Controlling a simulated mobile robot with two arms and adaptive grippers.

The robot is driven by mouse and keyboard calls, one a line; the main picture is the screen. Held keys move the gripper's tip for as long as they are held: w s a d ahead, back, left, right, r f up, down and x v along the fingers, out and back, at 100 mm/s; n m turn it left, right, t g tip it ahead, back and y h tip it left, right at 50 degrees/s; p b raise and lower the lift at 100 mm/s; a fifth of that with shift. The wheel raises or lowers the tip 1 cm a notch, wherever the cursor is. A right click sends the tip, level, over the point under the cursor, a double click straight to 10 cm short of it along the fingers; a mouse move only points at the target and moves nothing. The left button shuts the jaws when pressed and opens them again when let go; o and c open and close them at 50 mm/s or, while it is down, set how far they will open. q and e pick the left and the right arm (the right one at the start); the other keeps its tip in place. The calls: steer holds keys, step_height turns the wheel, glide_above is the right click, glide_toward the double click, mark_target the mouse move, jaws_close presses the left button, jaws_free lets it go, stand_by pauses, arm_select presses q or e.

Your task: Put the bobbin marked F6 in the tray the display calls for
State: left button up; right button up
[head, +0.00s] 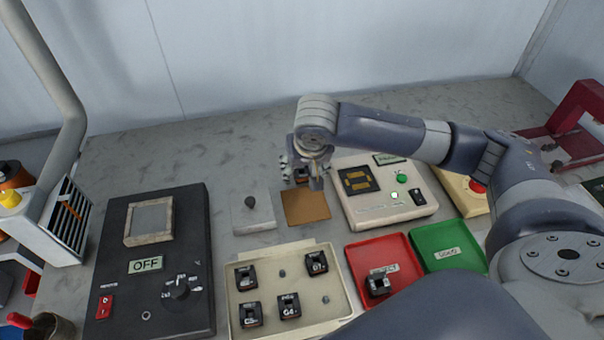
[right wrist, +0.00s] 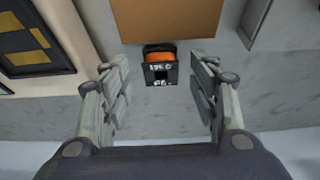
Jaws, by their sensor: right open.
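A black bobbin with an orange winding (right wrist: 160,68) stands at the edge of the brown pad (head: 306,206). Its blurred label seems to end in F6. In the head view it is mostly hidden behind my right gripper (head: 308,178). In the right wrist view the open, empty fingers (right wrist: 160,95) are on either side of its line, with gaps. The red REJECT tray (head: 365,254) holds one dark bobbin (head: 378,284). The green GOOD tray (head: 432,236) is empty. The tester (head: 372,212) has a small display (head: 390,158), too small to read, and a lit green lamp. My left gripper is out of view.
A cream tray (head: 239,331) in front holds several bobbins, including G4. A black panel (head: 120,235) reading OFF stands at left. A red frame (head: 578,110) stands at far right. The bench behind the bobbin is clear.

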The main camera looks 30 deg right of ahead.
steer(key=shift+w+f, duration=0.25)
steer(key=shift+f, duration=0.3)
steer(key=c, duration=1.2)
